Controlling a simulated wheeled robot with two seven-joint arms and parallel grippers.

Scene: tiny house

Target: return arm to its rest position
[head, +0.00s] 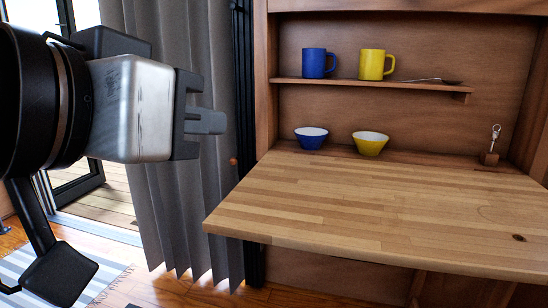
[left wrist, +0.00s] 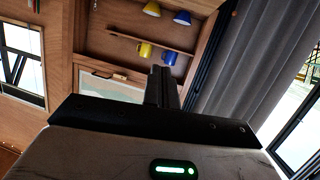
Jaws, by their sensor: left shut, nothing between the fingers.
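My left gripper (head: 207,121) is raised at the left of the head view, in front of the grey curtain. Its fingers are together with nothing between them, pointing right toward the wall unit. It also shows in the left wrist view (left wrist: 162,88), where its shut fingers stand in front of the wall unit. It is apart from the wooden fold-down table (head: 380,205) and touches nothing that I can see. My right gripper is not in view.
A blue mug (head: 313,63) and a yellow mug (head: 371,65) stand on the shelf (head: 350,83). A blue bowl (head: 310,140) and a yellow bowl (head: 370,146) sit below. The table top is largely clear. The grey curtain (head: 180,200) hangs beside a glass door.

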